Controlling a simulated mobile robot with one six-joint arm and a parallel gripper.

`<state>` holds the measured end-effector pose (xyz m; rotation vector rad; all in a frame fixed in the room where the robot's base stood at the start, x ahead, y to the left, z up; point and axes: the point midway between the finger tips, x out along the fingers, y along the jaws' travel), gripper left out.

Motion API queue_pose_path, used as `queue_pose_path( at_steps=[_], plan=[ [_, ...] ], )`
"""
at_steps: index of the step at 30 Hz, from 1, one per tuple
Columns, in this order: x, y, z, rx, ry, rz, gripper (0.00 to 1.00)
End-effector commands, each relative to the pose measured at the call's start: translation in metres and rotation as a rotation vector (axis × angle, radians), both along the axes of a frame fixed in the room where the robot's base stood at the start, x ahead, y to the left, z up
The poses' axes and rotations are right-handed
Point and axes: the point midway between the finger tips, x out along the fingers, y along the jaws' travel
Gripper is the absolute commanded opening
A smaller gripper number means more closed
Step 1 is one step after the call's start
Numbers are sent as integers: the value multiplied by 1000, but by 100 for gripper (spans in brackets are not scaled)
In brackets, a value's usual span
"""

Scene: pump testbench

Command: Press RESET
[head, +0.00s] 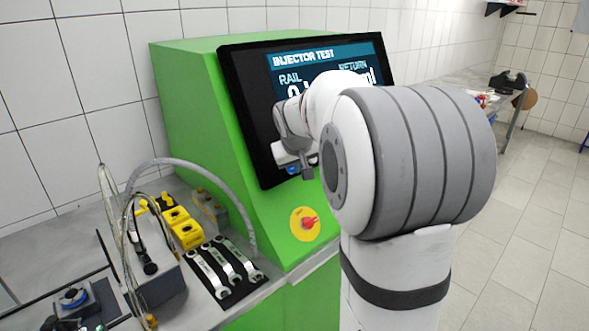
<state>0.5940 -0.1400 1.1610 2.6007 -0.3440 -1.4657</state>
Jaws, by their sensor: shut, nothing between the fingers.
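The black-framed screen (256,115) is set in the sloping front of a green test bench (190,110). It shows "INJECTOR TEST", "RAIL" and "RETURN", with readings partly covered by my arm. No RESET label can be read; the lower and right parts of the screen are largely hidden behind my arm. My gripper (307,172) is in front of the lower middle of the screen, small and partly hidden by my wrist. It is shut and empty. I cannot tell whether it touches the screen. A small blue patch shows beside it.
A red knob on a yellow disc (305,224) is below the screen. Several wrenches on a black mat (241,292), yellow blocks (181,227) and a grey hose (237,195) are on the left worktop. A side bench (455,87) stands behind at right. Tiled floor (535,200) is clear at right.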

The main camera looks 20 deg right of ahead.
Motion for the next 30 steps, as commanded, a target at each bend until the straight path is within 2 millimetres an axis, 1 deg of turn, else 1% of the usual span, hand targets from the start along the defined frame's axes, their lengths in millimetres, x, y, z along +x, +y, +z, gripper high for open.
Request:
queue_pose_path(
  at_steps=[2, 30],
  plan=[
    [2, 1, -2, -1, 0, 1, 0],
    [8, 3, -5, 0, 1, 1, 0]
  ],
)
